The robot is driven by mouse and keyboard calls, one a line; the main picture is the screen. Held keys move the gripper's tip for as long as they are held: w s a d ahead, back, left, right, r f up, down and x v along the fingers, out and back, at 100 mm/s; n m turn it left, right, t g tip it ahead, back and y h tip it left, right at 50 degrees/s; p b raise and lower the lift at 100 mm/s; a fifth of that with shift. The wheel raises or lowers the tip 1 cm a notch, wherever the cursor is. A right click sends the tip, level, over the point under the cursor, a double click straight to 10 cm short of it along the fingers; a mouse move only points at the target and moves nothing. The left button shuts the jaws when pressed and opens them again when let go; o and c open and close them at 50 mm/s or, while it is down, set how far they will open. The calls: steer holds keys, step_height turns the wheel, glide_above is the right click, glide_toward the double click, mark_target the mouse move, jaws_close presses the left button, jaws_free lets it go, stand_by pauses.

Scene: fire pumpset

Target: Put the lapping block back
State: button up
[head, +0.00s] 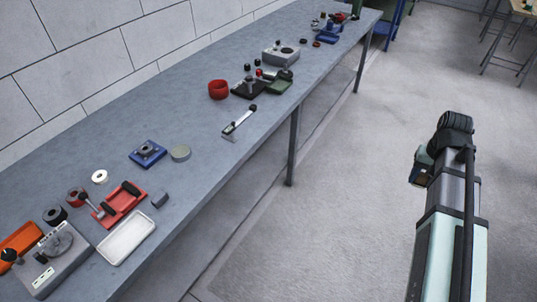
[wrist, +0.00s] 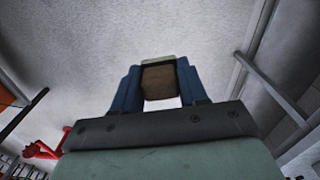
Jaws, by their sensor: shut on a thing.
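My gripper (wrist: 158,72) is shut on a brown block with a pale edge, which I take to be the lapping block (wrist: 158,84). The block sits between the two blue fingers in the wrist view. In the head view my gripper (head: 421,166) is at the right, over the floor and well apart from the bench (head: 205,180). The block is small and partly hidden there. I cannot tell which spot on the bench belongs to it.
The bench middle has bare stretches. The floor (head: 330,210) between bench and arm is clear.

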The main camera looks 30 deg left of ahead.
steer(key=s+a+n, duration=0.3)
steer(key=a, duration=1.2)
steer(key=n, duration=1.4)
glide_toward(163, 178)
steer(key=shift+f, duration=3.2)
steer(key=shift+f, duration=0.15)
steer(key=o, duration=1)
